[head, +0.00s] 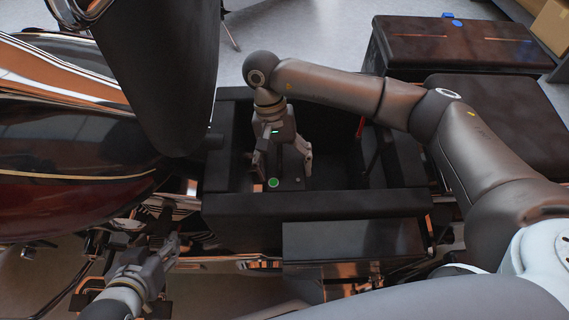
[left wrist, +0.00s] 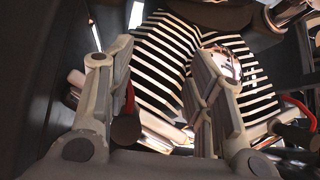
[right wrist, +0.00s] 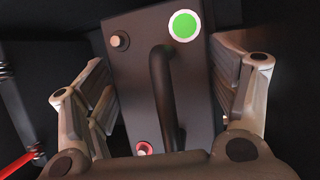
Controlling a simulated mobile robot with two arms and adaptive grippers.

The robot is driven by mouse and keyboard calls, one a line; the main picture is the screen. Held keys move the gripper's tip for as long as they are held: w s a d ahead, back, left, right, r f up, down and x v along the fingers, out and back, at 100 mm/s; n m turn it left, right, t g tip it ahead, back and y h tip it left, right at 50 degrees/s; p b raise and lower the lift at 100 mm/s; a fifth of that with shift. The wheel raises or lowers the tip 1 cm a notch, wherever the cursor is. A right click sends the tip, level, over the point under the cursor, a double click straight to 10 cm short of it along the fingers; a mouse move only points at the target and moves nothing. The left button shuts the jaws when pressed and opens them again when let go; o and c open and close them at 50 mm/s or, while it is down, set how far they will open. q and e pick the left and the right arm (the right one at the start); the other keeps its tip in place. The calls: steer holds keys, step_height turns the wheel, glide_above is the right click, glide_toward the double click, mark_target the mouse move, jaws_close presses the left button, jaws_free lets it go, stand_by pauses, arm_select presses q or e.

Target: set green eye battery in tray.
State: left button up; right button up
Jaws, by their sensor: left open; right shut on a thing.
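The battery is a dark box with a round green eye on its top. It shows in the head view (head: 287,184) inside the black tray (head: 320,202) and fills the middle of the right wrist view (right wrist: 139,75). A black handle and two terminals, one ringed red, are on its top. My right gripper (head: 283,165) reaches down into the tray and is shut on the battery, a finger on either side. My left gripper (head: 168,245) is open and empty, low at the left beside the motorcycle's engine. The battery's underside is hidden.
The motorcycle's dark red tank (head: 70,150) fills the left. A black flat box (head: 352,241) sits in front of the tray. Red and black cable ends stand at the tray's right side. A dark case (head: 455,50) stands at the back right. Finned engine parts (left wrist: 165,65) lie close before my left gripper.

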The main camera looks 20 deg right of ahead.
stand_by(0.4)
steer(key=o, duration=2)
steer(key=shift+o, duration=0.3)
steer(key=shift+f, duration=0.1)
steer(key=shift+s+f, duration=0.1)
steer(key=shift+v, duration=4.25)
steer(key=shift+f, duration=0.1)
